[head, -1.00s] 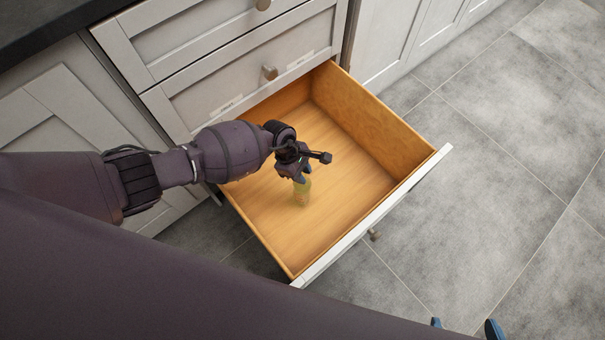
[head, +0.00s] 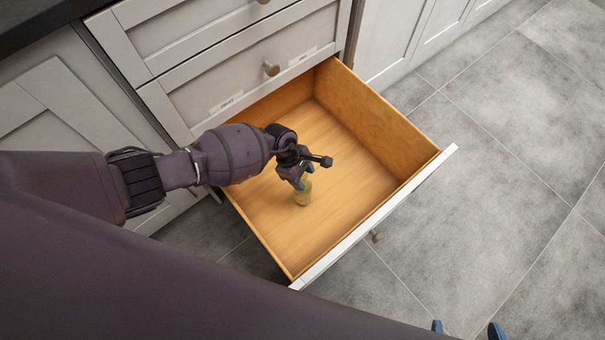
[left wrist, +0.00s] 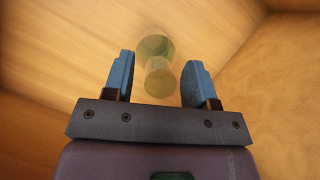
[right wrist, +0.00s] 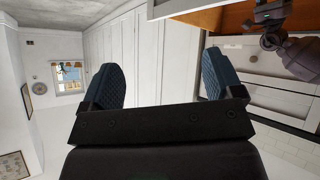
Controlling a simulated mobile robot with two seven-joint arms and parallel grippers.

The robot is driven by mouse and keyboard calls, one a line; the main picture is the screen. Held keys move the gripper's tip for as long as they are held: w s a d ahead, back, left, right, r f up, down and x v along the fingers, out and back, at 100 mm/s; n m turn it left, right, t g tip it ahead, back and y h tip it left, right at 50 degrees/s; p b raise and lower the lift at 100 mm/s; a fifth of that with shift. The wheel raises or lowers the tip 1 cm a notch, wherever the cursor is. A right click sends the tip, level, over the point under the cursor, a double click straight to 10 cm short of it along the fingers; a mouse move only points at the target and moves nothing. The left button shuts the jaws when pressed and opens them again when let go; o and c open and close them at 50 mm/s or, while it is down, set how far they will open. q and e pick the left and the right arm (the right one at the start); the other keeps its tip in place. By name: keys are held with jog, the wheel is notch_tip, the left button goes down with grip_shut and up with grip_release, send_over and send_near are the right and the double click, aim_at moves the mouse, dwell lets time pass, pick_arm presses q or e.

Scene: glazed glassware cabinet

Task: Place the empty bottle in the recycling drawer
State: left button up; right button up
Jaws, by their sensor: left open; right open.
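The bottle (head: 302,192), small and yellowish-green, is inside the open wooden drawer (head: 380,115). My left gripper (head: 300,178) is just above it inside the drawer, and hides part of it in the head view. In the left wrist view the bottle (left wrist: 157,72) appears between the two spread blue fingers (left wrist: 157,80), clear of both, over the wooden floor. Whether it is touching the floor is hard to tell. My right gripper (right wrist: 163,88) is open and empty in the right wrist view. Only blue tips near the bottom edge (head: 495,331) show in the head view.
White cabinet fronts (head: 225,75) with round knobs stand behind the drawer, with a closed labelled drawer directly above. The drawer's white front panel (head: 400,205) and side walls bound my left gripper. Grey tiled floor (head: 500,150) is clear to the right.

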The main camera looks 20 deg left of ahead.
pick_arm(q)
jog(key=shift+w+r, duration=0.1)
jog(key=shift+r, duration=0.15)
jog(key=p+v, duration=0.4)
jog(key=v, duration=0.7)
jog(key=shift+r, duration=0.4)
pick_arm(e)
jog(key=shift+s+d+r+m+g, duration=0.1)
jog(key=shift+s+d+m+g, duration=0.2)
jog(key=shift+s+d+m, duration=0.4)
pick_arm(q)
jog(key=shift+a, duration=0.15)
pick_arm(e)
jog(key=shift+s+a, duration=0.1)
jog(key=shift+a, duration=0.1)
